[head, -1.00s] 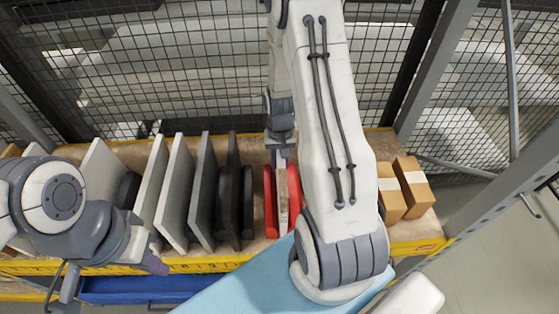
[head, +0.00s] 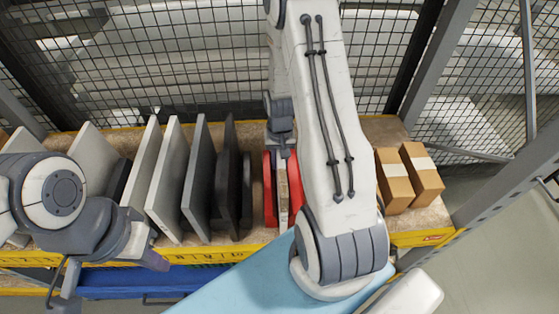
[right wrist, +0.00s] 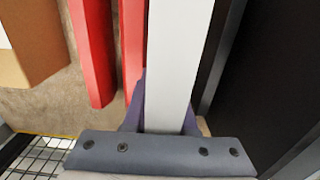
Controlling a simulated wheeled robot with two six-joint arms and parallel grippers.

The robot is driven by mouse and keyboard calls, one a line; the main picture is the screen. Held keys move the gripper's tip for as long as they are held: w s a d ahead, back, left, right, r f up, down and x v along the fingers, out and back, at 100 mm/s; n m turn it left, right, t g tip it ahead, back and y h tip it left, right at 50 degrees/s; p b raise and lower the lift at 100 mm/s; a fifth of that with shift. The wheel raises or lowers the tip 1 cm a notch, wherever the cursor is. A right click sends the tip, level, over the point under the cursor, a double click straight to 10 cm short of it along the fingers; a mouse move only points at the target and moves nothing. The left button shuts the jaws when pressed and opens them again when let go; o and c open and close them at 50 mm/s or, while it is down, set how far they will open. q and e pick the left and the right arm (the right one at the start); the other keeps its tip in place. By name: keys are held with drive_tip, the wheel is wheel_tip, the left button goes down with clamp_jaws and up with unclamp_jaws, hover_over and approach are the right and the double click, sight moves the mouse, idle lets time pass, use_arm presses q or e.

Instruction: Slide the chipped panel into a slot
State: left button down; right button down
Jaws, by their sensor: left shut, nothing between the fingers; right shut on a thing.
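The panel (head: 283,192) shows edge-on in the head view, with a brownish, worn-looking edge, between red uprights (head: 269,190). My right gripper is shut on it. In the right wrist view the pale grey panel (right wrist: 180,60) runs between the purple fingers, beside two red uprights (right wrist: 95,50). I cannot tell how deep it sits in a slot; its lower end is hidden. My left gripper (head: 152,258) is shut and empty near the shelf's yellow front edge, at the lower left of the head view.
A shelf (head: 258,208) holds several grey panels (head: 166,180) and black ones (head: 228,170) left of the red uprights. Cardboard boxes (head: 393,185) stand at right. A wire mesh (head: 200,70) closes the back. A light blue surface (head: 240,280) lies in front.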

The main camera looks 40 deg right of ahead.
idle(0.3)
drive_tip(key=c, duration=0.6)
unclamp_jaws()
drive_tip(key=shift+c, duration=0.2)
wheel_tip(320, 180, up, 10)
drive_tip(key=shift+r+b, duration=0.2)
drive_tip(key=shift+b, duration=0.8)
drive_tip(key=s+a+r+n+b, duration=0.1)
drive_tip(key=s+a+r+n, duration=0.15)
drive_tip(key=a, duration=0.55)
drive_tip(key=s+a+r+n+b, duration=0.1)
drive_tip(key=a+n, duration=0.3)
drive_tip(key=a, duration=0.4)
drive_tip(key=s+a+r+n+y+b, duration=0.1)
drive_tip(key=s+a+r+n, duration=0.1)
drive_tip(key=s+a+n, duration=0.5)
drive_tip(key=s+a, duration=0.4)
drive_tip(key=s, duration=0.4)
drive_tip(key=shift+b, duration=0.35)
